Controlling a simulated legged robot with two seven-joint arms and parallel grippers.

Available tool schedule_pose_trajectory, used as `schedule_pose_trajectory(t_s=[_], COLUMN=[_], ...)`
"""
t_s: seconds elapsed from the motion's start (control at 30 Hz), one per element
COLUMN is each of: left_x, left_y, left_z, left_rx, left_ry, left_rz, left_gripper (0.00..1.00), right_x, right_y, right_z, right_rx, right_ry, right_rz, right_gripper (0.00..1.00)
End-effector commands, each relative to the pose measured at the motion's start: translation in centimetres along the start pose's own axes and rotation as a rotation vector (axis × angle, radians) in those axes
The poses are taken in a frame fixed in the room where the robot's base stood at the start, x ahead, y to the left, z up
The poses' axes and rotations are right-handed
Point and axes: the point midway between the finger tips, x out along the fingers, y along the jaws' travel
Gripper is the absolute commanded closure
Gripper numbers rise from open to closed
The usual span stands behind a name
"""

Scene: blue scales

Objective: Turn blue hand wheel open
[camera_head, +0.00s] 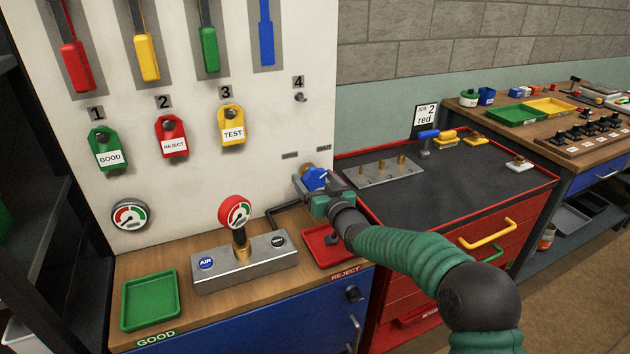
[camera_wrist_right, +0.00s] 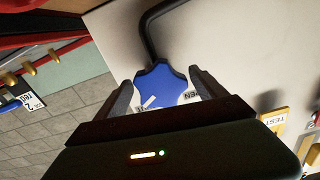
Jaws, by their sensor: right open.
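The blue hand wheel (camera_head: 315,179) is on the white panel, low at its right edge, beneath two small dark labels. In the right wrist view the wheel (camera_wrist_right: 163,88) has a lobed rim and a white pointer mark. My right gripper (camera_head: 312,187) is at the wheel. In the right wrist view its two fingers (camera_wrist_right: 162,92) stand apart, one on each side of the wheel; whether they touch it I cannot tell. The gripper partly hides the wheel in the head view. My left gripper is in neither view.
A dark pipe (camera_head: 285,214) runs from near the wheel to a metal block (camera_head: 244,268) with a gauge. A red tray (camera_head: 322,246) lies below my right gripper. Tags (camera_head: 233,127) hang on the panel to the left. A red-edged bench (camera_head: 460,190) stands to the right.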

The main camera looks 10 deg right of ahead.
Motion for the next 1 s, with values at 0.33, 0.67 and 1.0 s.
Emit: schedule_pose_trajectory(t_s=[0.33, 0.67, 1.0], left_x=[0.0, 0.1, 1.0], left_y=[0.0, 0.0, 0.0], left_z=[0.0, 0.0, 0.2], left_rx=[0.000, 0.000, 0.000], left_ry=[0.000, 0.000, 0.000], left_rz=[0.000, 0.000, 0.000], left_gripper=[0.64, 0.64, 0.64], right_x=[0.0, 0.0, 0.0], right_y=[0.0, 0.1, 0.1], right_z=[0.0, 0.0, 0.2], right_rx=[0.000, -0.005, -0.121], right_ry=[0.000, 0.000, 0.000], right_rz=[0.000, 0.001, 0.001], right_gripper=[0.57, 0.82, 0.82])
